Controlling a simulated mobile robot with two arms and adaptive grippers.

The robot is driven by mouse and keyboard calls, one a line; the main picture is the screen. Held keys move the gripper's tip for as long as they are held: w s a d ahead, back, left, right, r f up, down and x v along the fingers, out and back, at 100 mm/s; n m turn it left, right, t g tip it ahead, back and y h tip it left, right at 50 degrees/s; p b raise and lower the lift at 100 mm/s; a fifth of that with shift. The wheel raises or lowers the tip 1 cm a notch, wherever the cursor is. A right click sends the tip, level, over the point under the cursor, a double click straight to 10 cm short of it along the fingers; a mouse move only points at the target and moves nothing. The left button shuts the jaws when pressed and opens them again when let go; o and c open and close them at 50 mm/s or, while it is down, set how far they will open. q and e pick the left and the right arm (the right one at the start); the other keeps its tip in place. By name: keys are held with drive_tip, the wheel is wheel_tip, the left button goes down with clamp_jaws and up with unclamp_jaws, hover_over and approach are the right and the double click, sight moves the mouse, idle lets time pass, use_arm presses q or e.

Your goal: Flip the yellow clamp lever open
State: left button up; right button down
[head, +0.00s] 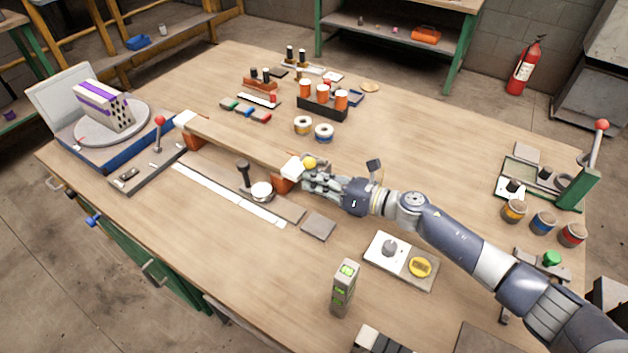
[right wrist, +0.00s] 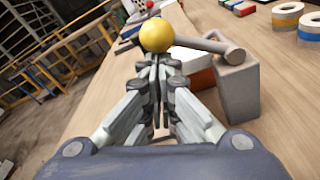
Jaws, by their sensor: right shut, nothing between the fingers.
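The clamp lever has a yellow ball knob (head: 309,162), which also shows large in the right wrist view (right wrist: 156,35). There, a grey rod (right wrist: 205,45) runs right from behind the knob to a grey block (right wrist: 238,88) and looks roughly level. My right gripper (head: 310,177) is shut and empty, its fingertips right at the knob. In the wrist view the fingertips (right wrist: 156,62) are just below the ball; I cannot tell whether they touch it. The white-and-orange clamp end (head: 288,175) is beside the gripper, partly hidden. My left gripper is not in view.
A wooden bar (head: 240,142) runs left from the clamp. A metal cup (head: 262,191) and a dark upright handle (head: 243,173) stand to the left. Tape rolls (head: 324,132) lie behind. A switch plate (head: 387,250) and green-windowed block (head: 344,287) are in front.

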sight(315, 165)
drive_tip(key=shift+w+r+m, duration=0.1)
drive_tip(key=shift+r+m, duration=0.25)
drive_tip(key=shift+m, duration=0.15)
drive_tip(key=r+m, duration=0.1)
drive_tip(key=r+m+p, duration=0.1)
drive_tip(key=w+r+m+y, duration=0.1)
drive_tip(key=m, duration=0.1)
drive_tip(key=shift+d, duration=0.35)
drive_tip(key=shift+w+d+r+m+g+y+b, duration=0.15)
drive_tip(key=shift+w+d+r+m, duration=0.2)
drive_tip(key=shift+m, duration=0.45)
drive_tip(key=shift+w+d+r+m+g+y+b, duration=0.1)
drive_tip(key=shift+w+d+r+m, duration=0.1)
drive_tip(key=shift+w+r+m, duration=0.45)
drive_tip(key=shift+w+d+r+m+g+y+b, duration=0.1)
drive_tip(key=shift+w+d+r+m+y+b, duration=0.15)
drive_tip(key=shift+m, duration=0.7)
drive_tip(key=shift+d, duration=0.1)
